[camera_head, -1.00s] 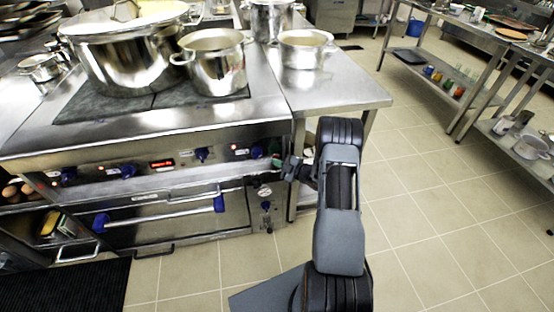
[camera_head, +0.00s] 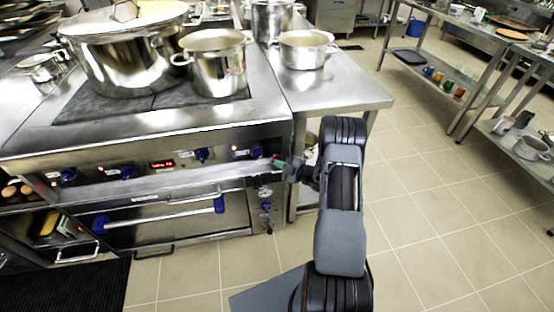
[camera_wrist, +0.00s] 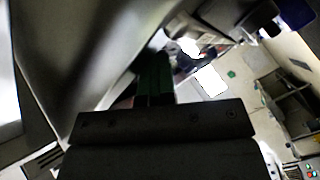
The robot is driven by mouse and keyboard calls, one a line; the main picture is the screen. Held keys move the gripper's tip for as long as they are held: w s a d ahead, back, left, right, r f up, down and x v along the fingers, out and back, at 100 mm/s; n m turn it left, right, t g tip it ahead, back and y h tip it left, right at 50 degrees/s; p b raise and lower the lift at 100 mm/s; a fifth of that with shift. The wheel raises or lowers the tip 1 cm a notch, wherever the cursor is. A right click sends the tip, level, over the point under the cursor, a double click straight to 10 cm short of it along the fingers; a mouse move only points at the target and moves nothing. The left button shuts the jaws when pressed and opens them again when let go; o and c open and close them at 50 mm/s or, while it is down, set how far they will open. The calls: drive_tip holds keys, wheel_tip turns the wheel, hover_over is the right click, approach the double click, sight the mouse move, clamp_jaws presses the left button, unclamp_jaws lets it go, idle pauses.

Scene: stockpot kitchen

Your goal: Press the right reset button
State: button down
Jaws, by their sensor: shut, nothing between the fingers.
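The stove's front panel (camera_head: 135,171) has blue knobs, small red lights and a red display. The right blue knob (camera_head: 256,151) has a small red light (camera_head: 233,147) on its left. I cannot make out which small mark is the right reset button. My gripper (camera_head: 278,162) is shut and empty, close to the panel's right end, just right of and below that knob. I cannot tell whether it touches the panel. In the wrist view my dark green fingers (camera_wrist: 155,76) are together, with a blurred grey surface close on the left.
A large pot (camera_head: 125,60) and a smaller pot (camera_head: 217,68) stand on the stove top. A side counter (camera_head: 335,88) adjoins it on the right. The oven handle (camera_head: 160,212) sticks out below the panel. Tiled floor (camera_head: 425,200) is clear on the right.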

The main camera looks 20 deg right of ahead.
drive_tip(key=shift+s+d, duration=0.15)
drive_tip(key=shift+d, duration=0.05)
drive_tip(key=shift+s+a+p, duration=0.1)
drive_tip(key=shift+s+a, duration=0.15)
drive_tip(key=shift+s, duration=0.6)
drive_tip(key=shift+s+a+p, duration=0.1)
drive_tip(key=shift+s+a, duration=0.1)
drive_tip(key=shift+s, duration=0.6)
drive_tip(key=shift+s+a+p, duration=0.1)
drive_tip(key=shift+s+a, duration=0.15)
drive_tip(key=shift+s, duration=0.6)
drive_tip(key=shift+f, duration=0.1)
